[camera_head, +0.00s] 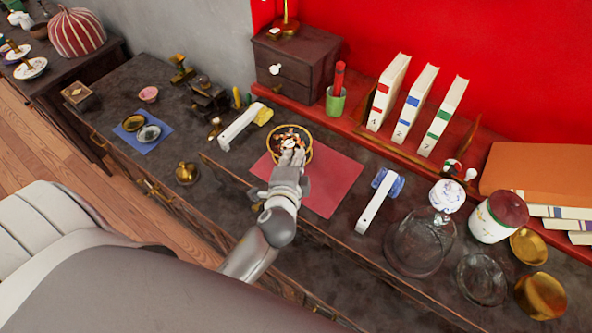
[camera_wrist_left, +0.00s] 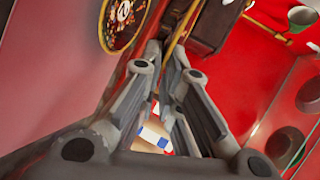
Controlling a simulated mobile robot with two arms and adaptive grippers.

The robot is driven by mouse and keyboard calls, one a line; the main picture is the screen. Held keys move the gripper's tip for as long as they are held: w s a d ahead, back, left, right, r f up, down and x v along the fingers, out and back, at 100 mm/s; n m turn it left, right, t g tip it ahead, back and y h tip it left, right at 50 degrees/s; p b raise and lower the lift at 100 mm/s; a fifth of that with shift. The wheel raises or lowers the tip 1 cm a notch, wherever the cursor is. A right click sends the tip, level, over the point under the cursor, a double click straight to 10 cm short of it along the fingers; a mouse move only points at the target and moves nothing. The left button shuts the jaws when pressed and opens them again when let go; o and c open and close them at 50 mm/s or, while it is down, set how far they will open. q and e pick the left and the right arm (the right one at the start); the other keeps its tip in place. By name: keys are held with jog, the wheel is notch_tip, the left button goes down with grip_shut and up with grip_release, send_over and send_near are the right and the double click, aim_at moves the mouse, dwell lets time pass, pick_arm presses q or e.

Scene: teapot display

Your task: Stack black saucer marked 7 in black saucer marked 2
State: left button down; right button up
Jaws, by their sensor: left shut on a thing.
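My left gripper (camera_head: 292,158) reaches over the red mat (camera_head: 335,180) and is shut on a thin gold-rimmed saucer, seen edge-on between the fingers in the left wrist view (camera_wrist_left: 176,38). Its mark does not show. Another black saucer (camera_wrist_left: 122,22) with a gold rim, floral pattern and a tilted mark like a 2 lies beyond, apart from the held rim in that view. In the head view a gold-rimmed patterned saucer (camera_head: 272,141) shows at the fingertips; I cannot tell there how the two saucers overlap. My right gripper is not in view.
A white-handled item (camera_head: 240,127) stands left of the mat and another (camera_head: 377,203) right of it. A green cup (camera_head: 336,103), small drawer chest (camera_head: 297,62) and numbered books (camera_head: 418,108) stand behind. Glass and brass dishes crowd the right. The mat's right part is clear.

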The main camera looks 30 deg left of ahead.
pick_arm(q)
jog(key=shift+w+a+f+b, duration=0.25)
jog(key=shift+w+f+b, duration=0.65)
jog(key=shift+f, duration=0.4)
jog(key=f+b, duration=0.1)
jog(key=b, duration=0.1)
jog(key=f+b, duration=0.1)
jog(key=f, duration=0.1)
jog(key=shift+w+f+b, duration=0.3)
jog(key=shift+w+b, duration=0.05)
jog(key=shift+s+r, duration=0.1)
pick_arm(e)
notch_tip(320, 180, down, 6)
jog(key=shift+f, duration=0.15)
pick_arm(q)
jog(key=c, duration=1.6)
grip_release()
jog(key=shift+c, duration=0.2)
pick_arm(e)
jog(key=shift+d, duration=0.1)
pick_arm(q)
jog(key=shift+s, duration=0.1)
jog(key=b+v, duration=0.1)
jog(key=v, duration=0.9)
jog(key=shift+s, duration=0.25)
jog(key=shift+s+d+r+b, duration=0.2)
jog(key=shift+s+r+b, duration=0.1)
jog(key=shift+s, duration=0.25)
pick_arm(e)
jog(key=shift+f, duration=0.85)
